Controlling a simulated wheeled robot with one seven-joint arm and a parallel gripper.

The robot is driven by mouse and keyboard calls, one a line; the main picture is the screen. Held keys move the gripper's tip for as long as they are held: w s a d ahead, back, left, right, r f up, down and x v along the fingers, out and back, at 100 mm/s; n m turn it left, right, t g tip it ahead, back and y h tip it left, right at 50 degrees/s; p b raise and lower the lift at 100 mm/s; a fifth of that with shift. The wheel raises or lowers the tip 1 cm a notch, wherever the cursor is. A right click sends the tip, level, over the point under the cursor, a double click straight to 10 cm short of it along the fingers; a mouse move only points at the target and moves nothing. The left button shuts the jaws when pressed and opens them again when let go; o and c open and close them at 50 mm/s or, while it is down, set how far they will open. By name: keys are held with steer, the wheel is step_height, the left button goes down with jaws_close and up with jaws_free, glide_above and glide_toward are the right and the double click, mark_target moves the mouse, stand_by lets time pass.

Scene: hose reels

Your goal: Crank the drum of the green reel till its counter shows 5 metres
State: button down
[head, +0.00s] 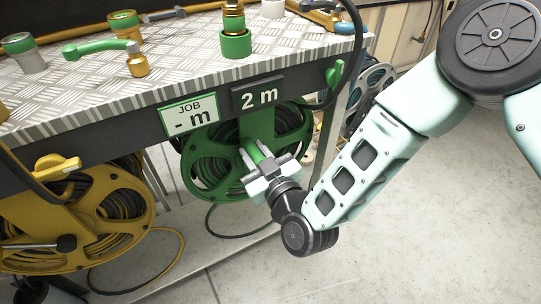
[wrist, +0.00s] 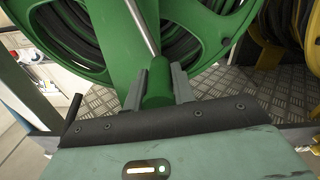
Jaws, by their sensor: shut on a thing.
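The green reel (head: 196,170) hangs under the bench with dark hose wound on its drum. Its counter (head: 258,95) reads "2 m". A card beside the counter reads "JOB - m" (head: 189,115). My gripper (head: 262,163) is at the front of the green reel, shut on its green crank handle. In the wrist view the green handle (wrist: 158,82) sits between the two grey fingers, with a metal rod (wrist: 141,22) running up from it. The green reel (wrist: 205,30) fills the upper part of that view. My gripper and wrist hide part of the reel's lower right.
A grey-blue reel (head: 372,85) is partly visible behind my arm. The checkered bench top (head: 190,60) holds several fittings. The floor (head: 420,235) at right is clear.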

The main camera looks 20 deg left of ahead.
steer(key=s+a+f+n+b, duration=0.2)
steer(key=s+a+f+n, duration=0.1)
steer(key=s+n, duration=0.1)
steer(key=shift+f+n, duration=0.3)
steer(key=shift+n, duration=0.5)
steer(key=shift+a, duration=0.1)
steer(key=c, duration=1.2)
jaws_free()
steer(key=shift+o, duration=0.2)
steer(key=shift+w, duration=0.1)
